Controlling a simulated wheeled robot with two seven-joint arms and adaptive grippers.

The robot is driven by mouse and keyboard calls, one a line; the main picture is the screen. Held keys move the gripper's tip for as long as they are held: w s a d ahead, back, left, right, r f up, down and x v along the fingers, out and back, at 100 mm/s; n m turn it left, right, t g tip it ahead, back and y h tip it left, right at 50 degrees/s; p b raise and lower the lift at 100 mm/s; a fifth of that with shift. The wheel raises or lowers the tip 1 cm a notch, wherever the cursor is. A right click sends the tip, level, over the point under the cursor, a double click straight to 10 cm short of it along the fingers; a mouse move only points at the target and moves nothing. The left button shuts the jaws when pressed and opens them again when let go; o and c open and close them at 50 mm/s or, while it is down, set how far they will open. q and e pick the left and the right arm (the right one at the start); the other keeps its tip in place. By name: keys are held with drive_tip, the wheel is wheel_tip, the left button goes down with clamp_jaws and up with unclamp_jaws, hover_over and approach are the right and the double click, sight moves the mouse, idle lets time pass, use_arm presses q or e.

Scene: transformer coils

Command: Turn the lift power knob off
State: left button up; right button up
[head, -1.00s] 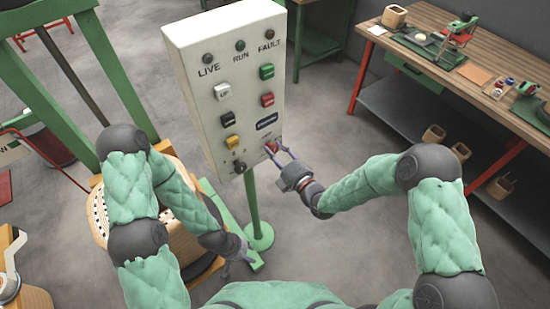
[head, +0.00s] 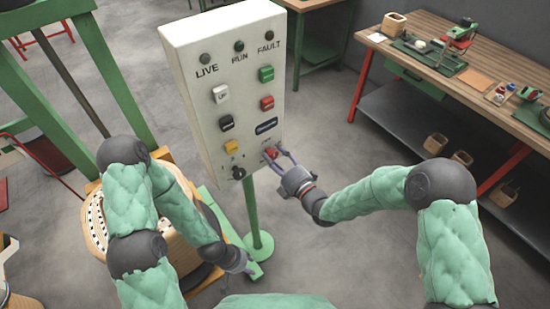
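A white control box (head: 196,88) stands on a green post, its face toward me, with lamps labelled LIVE, RUN and FAULT along the top. Several coloured buttons sit below them. A red knob (head: 270,154) is at the lower right of the face, and a black knob (head: 238,173) is at the lower left. My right gripper (head: 277,156) is at the red knob, with its fingers spread to either side of it; I cannot tell whether they touch it. My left gripper (head: 249,268) hangs low beside the green base, away from the box; its fingers are too small to read.
A wooden coil with a perforated top (head: 95,220) stands at the left, partly behind my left arm, near a green frame (head: 112,75). A wooden workbench (head: 480,72) with tools and parts is at the right. The floor between the box and bench is clear.

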drive_tip(key=shift+o, duration=0.3)
drive_tip(key=shift+s+d, duration=0.1)
drive_tip(key=v, duration=1.1)
drive_tip(key=shift+s+d, duration=0.2)
drive_tip(key=shift+s, duration=0.15)
